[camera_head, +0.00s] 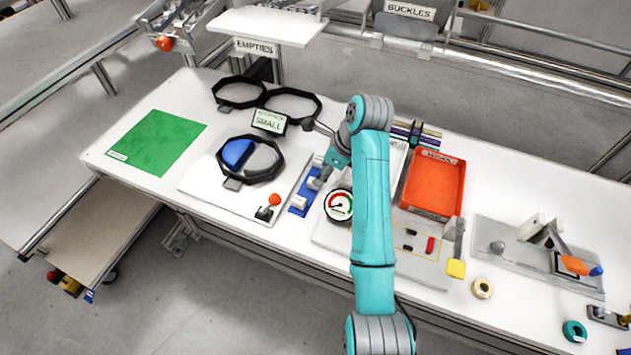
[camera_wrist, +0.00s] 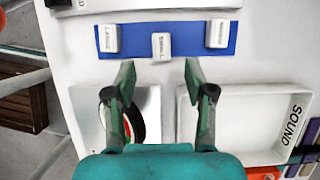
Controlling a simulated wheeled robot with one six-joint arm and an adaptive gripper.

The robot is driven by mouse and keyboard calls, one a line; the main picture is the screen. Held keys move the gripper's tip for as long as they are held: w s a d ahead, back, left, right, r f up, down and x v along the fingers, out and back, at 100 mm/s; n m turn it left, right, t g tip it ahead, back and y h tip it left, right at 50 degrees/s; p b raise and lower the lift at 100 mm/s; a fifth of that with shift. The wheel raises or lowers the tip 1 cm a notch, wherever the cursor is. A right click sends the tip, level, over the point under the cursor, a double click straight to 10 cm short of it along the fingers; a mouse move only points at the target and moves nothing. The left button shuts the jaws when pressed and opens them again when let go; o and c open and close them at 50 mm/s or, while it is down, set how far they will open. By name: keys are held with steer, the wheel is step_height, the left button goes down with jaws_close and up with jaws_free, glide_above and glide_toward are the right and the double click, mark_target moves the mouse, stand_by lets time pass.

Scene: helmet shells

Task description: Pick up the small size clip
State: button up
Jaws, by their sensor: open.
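A blue strip (camera_wrist: 180,50) bears three white clips. The middle clip (camera_wrist: 161,46), whose blurred label looks like SMALL, sits lower than the others and overhangs the strip's near edge. The left clip (camera_wrist: 112,38) seems to read LARGE; the right clip (camera_wrist: 218,33) has a label too small to read surely. My gripper (camera_wrist: 158,72) is open and empty, its fingertips just short of the middle clip and one to each side of it. In the head view the strip (camera_head: 297,211) shows beside my gripper (camera_head: 318,181), with one clip (camera_head: 299,202) plain and the others mostly hidden.
A round gauge (camera_head: 339,205) stands close by the strip, and an open white tray (camera_wrist: 185,130) marked SOUND lies beyond it. A white board with a black ring frame (camera_head: 268,173) and a red-knobbed part (camera_head: 274,200) is left. A display (camera_head: 268,121) reads SMALL.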

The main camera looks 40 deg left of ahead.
steer(key=shift+x, duration=3.1)
steer(key=shift+a+r, duration=0.1)
steer(key=c, duration=0.9)
